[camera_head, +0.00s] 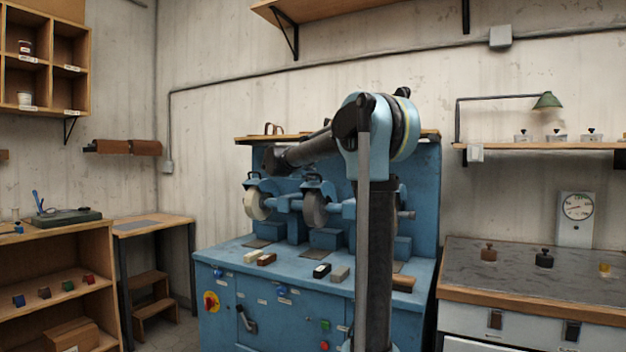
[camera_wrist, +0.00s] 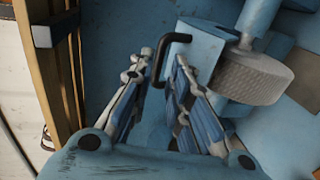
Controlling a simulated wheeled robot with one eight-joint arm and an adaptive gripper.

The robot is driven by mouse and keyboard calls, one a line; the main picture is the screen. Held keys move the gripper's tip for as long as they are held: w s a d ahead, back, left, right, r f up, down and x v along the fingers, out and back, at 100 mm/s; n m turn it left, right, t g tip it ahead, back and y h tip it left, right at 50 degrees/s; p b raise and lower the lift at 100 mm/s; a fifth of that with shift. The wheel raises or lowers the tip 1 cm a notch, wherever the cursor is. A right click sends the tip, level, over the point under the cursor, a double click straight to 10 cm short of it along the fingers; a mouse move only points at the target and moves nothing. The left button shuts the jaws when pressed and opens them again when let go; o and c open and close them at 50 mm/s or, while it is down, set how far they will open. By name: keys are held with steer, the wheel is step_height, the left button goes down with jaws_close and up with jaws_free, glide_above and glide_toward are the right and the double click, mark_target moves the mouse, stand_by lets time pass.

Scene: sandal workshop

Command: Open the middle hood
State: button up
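The blue polishing machine (camera_head: 300,312) carries wheels under blue hoods with black handles. The middle hood (camera_head: 322,187) sits over a grey wheel (camera_head: 314,209) and looks lowered. In the wrist view a black bent handle (camera_wrist: 160,55) stands on a blue hood (camera_wrist: 197,45) beside a grey textured wheel (camera_wrist: 252,78); this looks like the middle one. My gripper (camera_wrist: 162,58) is open, with its fingertips on either side of the handle and visible gaps. Whether a finger touches it, I cannot tell. In the head view my arm reaches left; its fingers cannot be made out.
The left hood (camera_head: 262,183) is over a cream wheel (camera_head: 257,205). My arm mostly hides the right hood. A wooden shelf tops the machine; its edge (camera_wrist: 65,80) runs close beside my gripper. Several small blocks lie on the machine's front ledge. A bench (camera_head: 470,262) stands right.

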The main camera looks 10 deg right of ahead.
mark_target(313, 174)
steer(key=shift+x, duration=2.5)
steer(key=shift+c, duration=0.2)
jaws_close()
steer(key=shift+d, duration=0.1)
